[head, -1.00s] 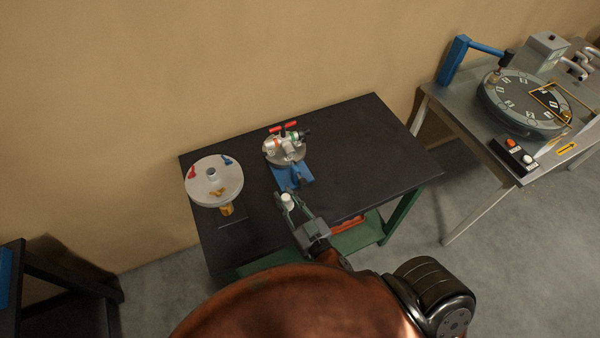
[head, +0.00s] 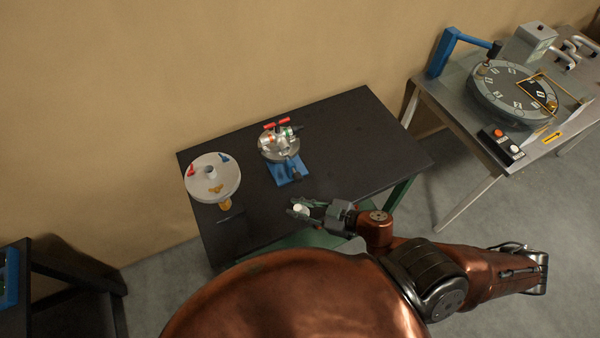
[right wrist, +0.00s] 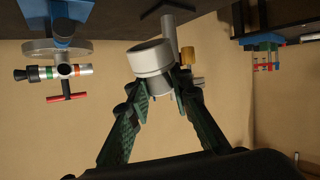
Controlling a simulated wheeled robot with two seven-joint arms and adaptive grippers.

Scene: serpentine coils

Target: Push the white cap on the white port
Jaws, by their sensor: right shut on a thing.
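My right gripper (head: 297,207) is shut on the white cap (head: 301,210), over the near edge of the black table, and points left. In the right wrist view the cap (right wrist: 150,59) sits between the fingertips (right wrist: 161,90), a short round piece with a wide rim. The fixture (head: 279,142) with the ports stands on a blue base, apart from the cap. In the right wrist view its cross-pipe (right wrist: 62,71) shows a black end and green, orange and white bands. I cannot tell for sure which part is the white port. My left gripper is out of view.
A pale round disc (head: 227,186) with red, blue and yellow pieces stands on the table's left. The black table (head: 350,140) is clear on its right. A grey bench (head: 440,105) with a dial machine (head: 512,96) stands further right.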

